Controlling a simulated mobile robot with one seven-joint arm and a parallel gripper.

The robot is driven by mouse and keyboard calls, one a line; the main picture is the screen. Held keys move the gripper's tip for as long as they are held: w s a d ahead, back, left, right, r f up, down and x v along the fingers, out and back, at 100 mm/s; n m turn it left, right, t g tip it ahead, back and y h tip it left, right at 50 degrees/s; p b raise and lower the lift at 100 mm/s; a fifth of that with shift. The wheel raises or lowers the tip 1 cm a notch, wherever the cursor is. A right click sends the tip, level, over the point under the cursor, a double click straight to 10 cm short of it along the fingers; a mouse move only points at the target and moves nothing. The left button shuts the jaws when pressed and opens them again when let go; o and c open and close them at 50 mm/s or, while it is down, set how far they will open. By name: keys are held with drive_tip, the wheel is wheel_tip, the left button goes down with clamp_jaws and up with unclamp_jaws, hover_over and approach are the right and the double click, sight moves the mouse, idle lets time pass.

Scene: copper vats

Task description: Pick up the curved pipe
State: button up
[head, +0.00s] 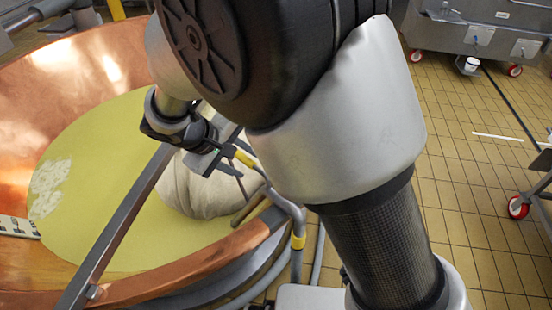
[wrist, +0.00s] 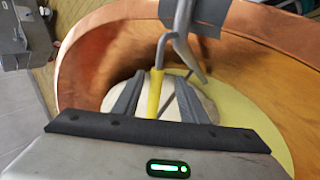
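The curved pipe (head: 286,204) is a grey bent tube with yellow sections. In the head view it arches over the near rim of the copper vat, beside a pale cloth bundle. In the wrist view its hooked grey end (wrist: 163,45) shows above a straight yellow length (wrist: 154,92). My gripper (head: 236,165) is above the bundle at the pipe's upper end. In the wrist view my gripper (wrist: 157,80) is open, with the yellow length seen between its two fingers, closer to the left one. I cannot tell whether a finger touches it. My arm hides part of the surroundings.
The copper vat (head: 190,262) holds yellow-green liquid (head: 105,150). The cloth bundle (head: 185,190) sits in it near the rim. A metal bar (head: 118,228) crosses the vat in front of my gripper. Wheeled steel equipment (head: 480,38) stands at the back right. The tiled floor (head: 470,160) is mostly clear.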

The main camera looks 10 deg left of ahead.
drive_tip(key=b+x, duration=0.1)
drive_tip(key=x, duration=0.6)
drive_tip(key=shift+w+d, duration=0.2)
drive_tip(key=shift+w, duration=0.1)
clamp_jaws()
